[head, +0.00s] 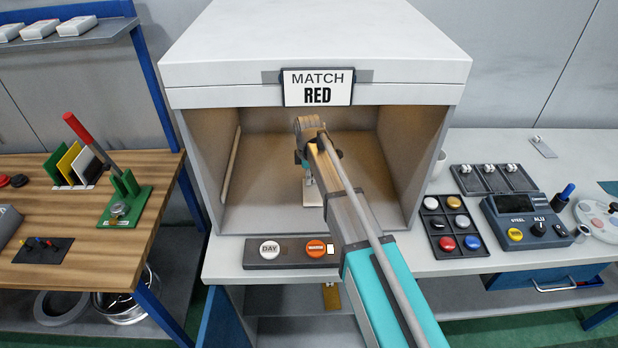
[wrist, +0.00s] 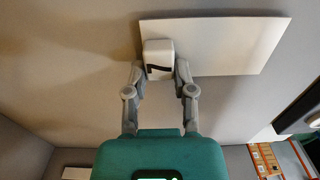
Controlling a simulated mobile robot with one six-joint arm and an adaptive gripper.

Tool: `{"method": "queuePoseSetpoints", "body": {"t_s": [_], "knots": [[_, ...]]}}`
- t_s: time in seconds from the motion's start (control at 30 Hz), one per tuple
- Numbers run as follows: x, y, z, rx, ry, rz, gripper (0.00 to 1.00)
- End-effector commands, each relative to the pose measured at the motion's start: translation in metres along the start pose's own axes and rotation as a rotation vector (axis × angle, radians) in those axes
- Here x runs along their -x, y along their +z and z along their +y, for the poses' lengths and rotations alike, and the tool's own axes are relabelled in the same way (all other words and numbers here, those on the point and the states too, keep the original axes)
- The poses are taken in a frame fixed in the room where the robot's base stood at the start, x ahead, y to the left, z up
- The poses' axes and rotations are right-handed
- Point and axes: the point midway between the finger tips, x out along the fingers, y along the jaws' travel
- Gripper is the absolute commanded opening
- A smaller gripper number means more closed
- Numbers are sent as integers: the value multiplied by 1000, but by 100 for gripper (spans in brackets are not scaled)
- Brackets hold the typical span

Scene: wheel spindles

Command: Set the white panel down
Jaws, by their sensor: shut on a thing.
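The white panel (wrist: 235,45) is a flat rectangle with a small white block (wrist: 158,52) bearing a dark mark at its near left edge. My gripper (wrist: 164,72) is shut on that block, one finger on each side. In the head view my arm reaches into the open-fronted booth (head: 330,82), and part of the panel (head: 312,196) shows low behind and beside the arm. My gripper (head: 308,180) is mostly hidden there. Whether the panel touches the booth floor cannot be told.
The booth's side walls stand close on both sides, and a thin rod (head: 231,165) leans at its left wall. A button box (head: 290,252) lies in front. A dark tray of coloured discs (head: 452,226) and a meter (head: 525,222) stand at right. The booth floor around the panel looks bare.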

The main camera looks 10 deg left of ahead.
Motion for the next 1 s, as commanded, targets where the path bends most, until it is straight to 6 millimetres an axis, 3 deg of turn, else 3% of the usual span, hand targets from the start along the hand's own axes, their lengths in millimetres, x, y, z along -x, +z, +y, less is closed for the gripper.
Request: {"method": "queuePoseSetpoints", "body": {"t_s": [0.2, 0.23, 0.4, 1.0], "knots": [[-4, 0, 0, 0, 0, 0, 0], [-3, 0, 0, 0, 0, 0, 39], [-2, 0, 0, -1, 0, 0, 68], [4, 1, 0, -1, 0, 0, 68]]}}
